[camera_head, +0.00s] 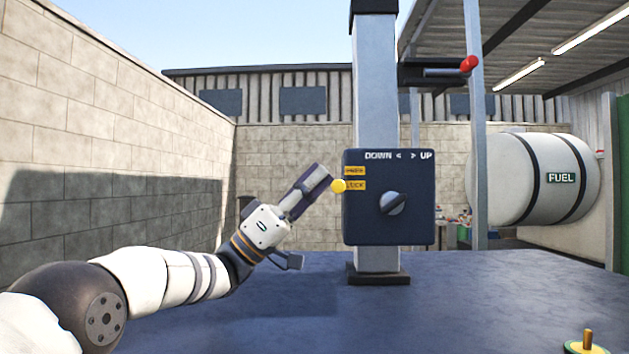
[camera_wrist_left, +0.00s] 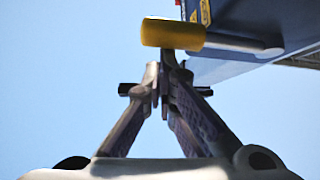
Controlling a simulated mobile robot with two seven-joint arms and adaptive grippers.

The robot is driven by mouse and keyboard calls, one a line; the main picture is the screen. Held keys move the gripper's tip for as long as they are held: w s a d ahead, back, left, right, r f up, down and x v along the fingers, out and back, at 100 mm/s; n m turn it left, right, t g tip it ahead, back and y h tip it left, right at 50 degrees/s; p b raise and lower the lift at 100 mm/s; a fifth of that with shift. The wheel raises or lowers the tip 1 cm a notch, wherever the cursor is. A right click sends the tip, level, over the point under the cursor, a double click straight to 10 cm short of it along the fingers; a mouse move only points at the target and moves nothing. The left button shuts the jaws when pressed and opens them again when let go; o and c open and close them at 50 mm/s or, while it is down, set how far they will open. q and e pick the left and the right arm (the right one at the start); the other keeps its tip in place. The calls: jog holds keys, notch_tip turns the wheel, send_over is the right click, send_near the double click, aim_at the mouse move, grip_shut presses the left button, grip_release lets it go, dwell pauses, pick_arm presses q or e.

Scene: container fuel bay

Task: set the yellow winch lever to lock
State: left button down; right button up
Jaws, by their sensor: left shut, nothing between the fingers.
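I cannot tell whether the fingertips touch the knob. My right gripper is not in view.
The box sits on a grey post (camera_head: 376,100) on a blue surface (camera_head: 290,300). A red-ended crank (camera_head: 468,63) is higher up. A fuel tank (camera_head: 530,180) stands behind right.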

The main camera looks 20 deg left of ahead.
pick_arm(q)
jog(key=s+a+f, duration=0.1)
jog(key=s+a, duration=0.2)
jog(key=a, duration=0.4)
jog(key=s+a+f, duration=0.2)
jog(key=s+a, duration=0.1)
jog(key=a, duration=0.4)
jog(key=shift+a+f, duration=0.15)
jog(key=shift+f, duration=0.15)
jog(key=shift+s, duration=0.1)
